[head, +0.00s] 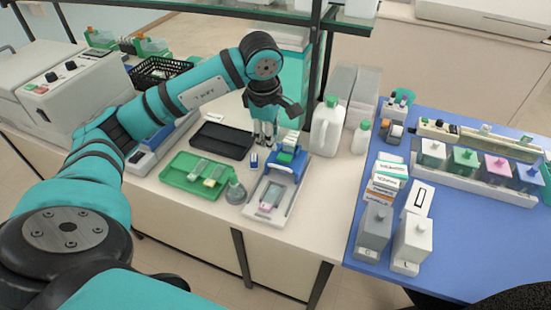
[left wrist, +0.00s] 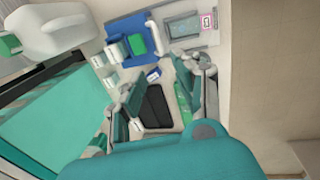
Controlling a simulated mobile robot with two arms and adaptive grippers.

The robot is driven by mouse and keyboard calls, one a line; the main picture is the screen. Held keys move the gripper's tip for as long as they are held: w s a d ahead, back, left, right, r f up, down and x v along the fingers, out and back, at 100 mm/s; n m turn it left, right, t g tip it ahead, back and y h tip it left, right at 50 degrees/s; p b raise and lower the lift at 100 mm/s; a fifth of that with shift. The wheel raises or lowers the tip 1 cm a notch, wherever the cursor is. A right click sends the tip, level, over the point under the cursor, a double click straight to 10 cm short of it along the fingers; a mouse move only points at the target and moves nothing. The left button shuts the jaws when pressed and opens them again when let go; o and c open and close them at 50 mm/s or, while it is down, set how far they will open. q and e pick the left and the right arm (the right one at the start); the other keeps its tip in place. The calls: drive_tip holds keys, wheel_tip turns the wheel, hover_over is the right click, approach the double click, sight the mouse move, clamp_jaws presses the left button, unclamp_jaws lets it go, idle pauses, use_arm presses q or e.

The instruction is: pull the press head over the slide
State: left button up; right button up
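The press stands on the bench in the middle of the head view, with a pale base (head: 282,214) and a blue head (head: 288,166) with green and white parts at its back end. A slide with a pink label (head: 266,206) lies on the front part of the base, uncovered. In the left wrist view the blue head (left wrist: 128,28) and the slide (left wrist: 184,27) show near the top. My left gripper (head: 263,140) points down behind and left of the press head, apart from it. Its fingers are spread and empty in the left wrist view (left wrist: 160,85). My right gripper is out of view.
A green tray (head: 176,180) with slides, a dark tray (head: 220,141) and a grey flask (head: 235,192) stand left of the press. A white jug (head: 326,128) stands close on the right. A blue mat (head: 352,262) with staining jars lies further right.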

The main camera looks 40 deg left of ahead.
sight(274, 166)
use_arm(q)
drive_tip(key=f+p, duration=0.1)
drive_tip(key=f, duration=0.3)
drive_tip(key=w+f+p, duration=0.1)
drive_tip(key=f, duration=0.2)
drive_tip(key=w+f, duration=0.1)
drive_tip(key=f, duration=0.3)
drive_tip(key=shift+a+f+p, duration=0.2)
drive_tip(key=shift+f+p, duration=0.15)
drive_tip(key=shift+p, duration=0.05)
clamp_jaws()
